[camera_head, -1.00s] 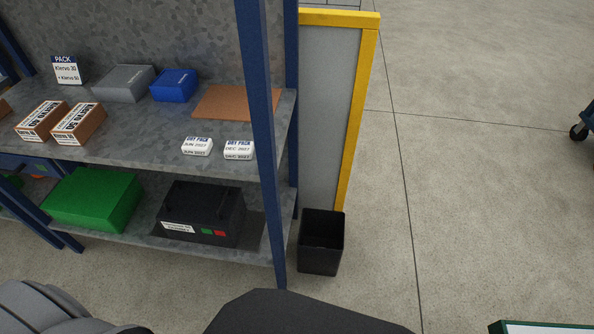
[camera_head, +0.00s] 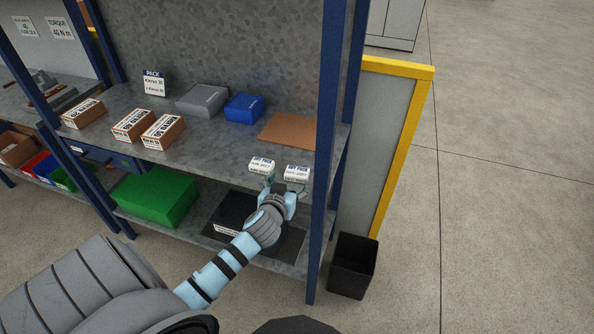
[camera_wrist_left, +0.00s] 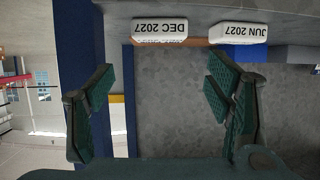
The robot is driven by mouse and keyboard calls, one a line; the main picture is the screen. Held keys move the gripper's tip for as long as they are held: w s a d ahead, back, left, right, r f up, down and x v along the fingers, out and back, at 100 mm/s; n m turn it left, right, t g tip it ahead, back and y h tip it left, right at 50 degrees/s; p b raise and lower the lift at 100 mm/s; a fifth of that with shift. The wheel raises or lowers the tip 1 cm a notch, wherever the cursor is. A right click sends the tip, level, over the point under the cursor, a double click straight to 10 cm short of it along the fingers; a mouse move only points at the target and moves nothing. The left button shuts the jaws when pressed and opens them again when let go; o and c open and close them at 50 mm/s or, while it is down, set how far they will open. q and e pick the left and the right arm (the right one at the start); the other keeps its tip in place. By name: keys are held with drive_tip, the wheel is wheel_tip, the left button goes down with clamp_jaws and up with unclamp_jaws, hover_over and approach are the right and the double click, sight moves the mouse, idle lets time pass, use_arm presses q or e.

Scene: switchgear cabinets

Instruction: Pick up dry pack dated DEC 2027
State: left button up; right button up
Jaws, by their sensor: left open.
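Two small white dry packs lie side by side near the front edge of the upper shelf. The DEC 2027 dry pack (camera_head: 297,173) is the right one in the head view; the JUN 2027 dry pack (camera_head: 261,165) is to its left. My left gripper (camera_head: 286,188) is open and empty, just in front of the packs. In the left wrist view, which is upside down, the open left gripper (camera_wrist_left: 160,88) has the DEC 2027 pack (camera_wrist_left: 160,28) ahead between its fingers' directions, apart from them. The JUN 2027 pack (camera_wrist_left: 239,30) is to the right. My right gripper is not in view.
A blue post (camera_head: 329,150) stands close right of the packs. A brown mat (camera_head: 289,131), a blue box (camera_head: 244,108) and a grey box (camera_head: 202,99) lie behind. The lower shelf holds a green box (camera_head: 157,196) and a black case (camera_head: 232,215). A black bin (camera_head: 352,265) stands on the floor.

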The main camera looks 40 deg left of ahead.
sight(297, 173)
use_arm(q)
drive_tip(key=x, duration=0.3)
drive_tip(key=b+x, duration=0.1)
drive_tip(key=x, duration=0.2)
drive_tip(key=b+x, duration=0.1)
drive_tip(key=x, duration=0.2)
drive_tip(key=shift+w+f, duration=0.2)
drive_tip(key=shift+f, duration=0.25)
drive_tip(key=c, duration=0.9)
